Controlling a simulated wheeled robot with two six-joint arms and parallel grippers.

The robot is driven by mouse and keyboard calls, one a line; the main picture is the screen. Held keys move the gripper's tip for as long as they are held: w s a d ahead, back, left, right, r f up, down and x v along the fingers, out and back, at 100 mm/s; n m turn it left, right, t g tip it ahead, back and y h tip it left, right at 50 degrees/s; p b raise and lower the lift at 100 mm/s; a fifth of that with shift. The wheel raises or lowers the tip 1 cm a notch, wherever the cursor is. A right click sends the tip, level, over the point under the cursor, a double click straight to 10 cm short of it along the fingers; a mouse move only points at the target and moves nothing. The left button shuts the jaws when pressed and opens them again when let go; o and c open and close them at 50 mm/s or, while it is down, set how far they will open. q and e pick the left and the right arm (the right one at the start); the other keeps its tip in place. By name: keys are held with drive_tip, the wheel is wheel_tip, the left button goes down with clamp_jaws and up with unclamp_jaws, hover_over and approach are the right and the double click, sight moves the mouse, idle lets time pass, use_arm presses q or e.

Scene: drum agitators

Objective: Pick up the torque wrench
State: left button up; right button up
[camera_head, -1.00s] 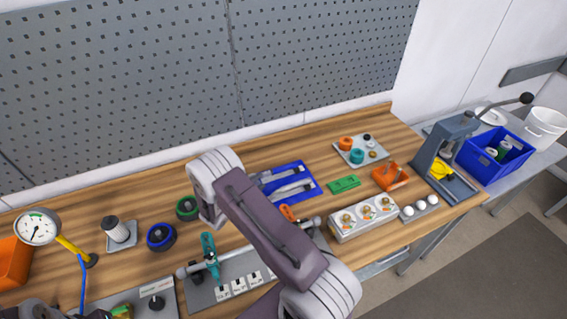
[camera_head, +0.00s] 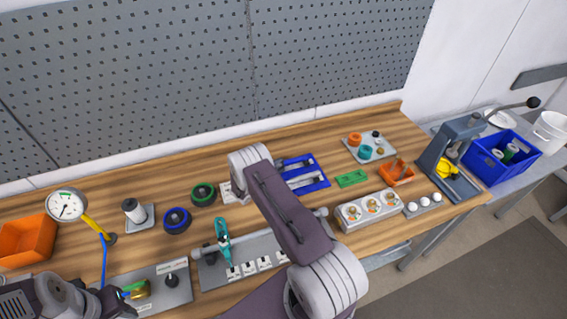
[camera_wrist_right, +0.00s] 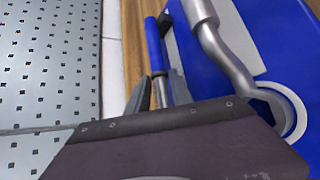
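A bar with a blue handle, dark collar and silver shaft, which looks like the torque wrench (camera_wrist_right: 154,45), shows in the right wrist view. My right gripper (camera_wrist_right: 158,82) has its two grey fingers apart, one on each side of the bar near the collar. I cannot tell whether they touch it. In the head view my right arm hides this gripper and most of the spot under it. My left gripper (camera_head: 112,297) is at the lower left, by a grey panel with a brass-coloured part; its fingers are too small to read.
A blue tray (camera_head: 325,182) with silver wrenches lies right beside my right arm. A grey tool panel (camera_head: 210,273) with a teal tool is in front. A dial gauge (camera_head: 66,206), an orange bin (camera_head: 25,240) and a press (camera_head: 447,150) stand farther out.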

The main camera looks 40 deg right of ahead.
drive_tip(key=shift+d+f, duration=0.1)
drive_tip(key=shift+w+d+f, duration=0.1)
drive_tip(key=shift+c, duration=1.2)
clamp_jaws()
